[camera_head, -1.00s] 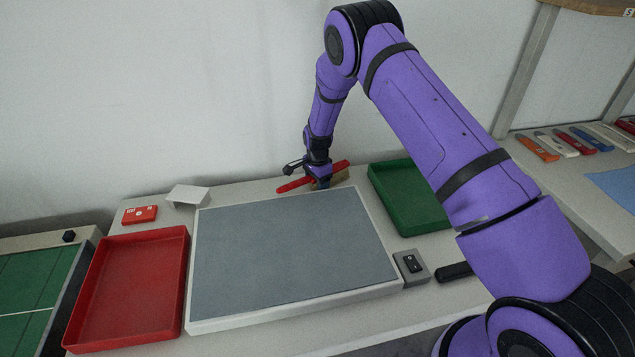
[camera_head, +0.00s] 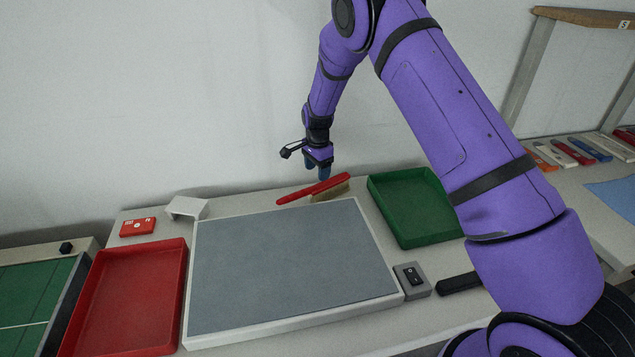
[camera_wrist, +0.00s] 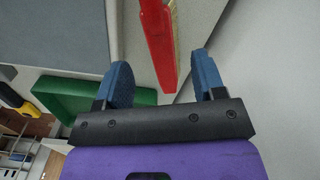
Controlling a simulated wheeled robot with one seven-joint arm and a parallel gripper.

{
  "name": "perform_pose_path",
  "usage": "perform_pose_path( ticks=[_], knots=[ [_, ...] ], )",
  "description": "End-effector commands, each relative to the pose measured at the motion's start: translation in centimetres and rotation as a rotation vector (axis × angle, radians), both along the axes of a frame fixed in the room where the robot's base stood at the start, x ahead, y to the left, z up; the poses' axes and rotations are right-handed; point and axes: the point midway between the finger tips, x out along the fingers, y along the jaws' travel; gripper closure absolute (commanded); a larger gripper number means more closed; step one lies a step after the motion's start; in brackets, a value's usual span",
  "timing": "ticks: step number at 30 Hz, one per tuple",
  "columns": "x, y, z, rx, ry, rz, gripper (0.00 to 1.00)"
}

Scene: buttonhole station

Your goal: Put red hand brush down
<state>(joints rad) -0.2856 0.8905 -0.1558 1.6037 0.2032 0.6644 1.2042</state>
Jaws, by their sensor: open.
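The red hand brush (camera_head: 314,189) with tan bristles lies on the table behind the far edge of the grey panel, left of the green tray. It also shows in the wrist view (camera_wrist: 158,45), beyond my fingertips. My gripper (camera_head: 319,174) is above the brush, apart from it. In the wrist view my gripper (camera_wrist: 163,75) has its two blue fingers spread wide with nothing held between them.
A grey panel with a white frame (camera_head: 290,262) fills the table's middle. A red tray (camera_head: 128,300) stands left, a green tray (camera_head: 412,207) right. A red box (camera_head: 138,227), white bracket (camera_head: 187,207) and switch box (camera_head: 412,280) stand around the panel. The wall is close behind.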

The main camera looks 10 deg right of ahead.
Motion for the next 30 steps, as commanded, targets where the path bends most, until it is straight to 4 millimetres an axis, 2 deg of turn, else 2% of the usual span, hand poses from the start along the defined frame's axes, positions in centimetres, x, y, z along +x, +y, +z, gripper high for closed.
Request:
perform_pose_path(
  ticks=[4,14,17,20,24,30],
  knots=[
    [0.0,0.0,1.4,0.000,-0.001,0.001,0.37],
    [-0.1,-0.1,2.7,0.003,-0.005,0.009,0.37],
    [-0.5,-0.6,5.0,0.011,-0.018,0.035,0.37],
    [-1.4,-1.2,8.5,0.022,-0.039,0.082,0.37],
    [-3.3,-2.4,13.7,0.035,-0.073,0.159,0.37],
    [-6.8,-3.9,20.5,0.043,-0.121,0.275,0.37]
  ],
)
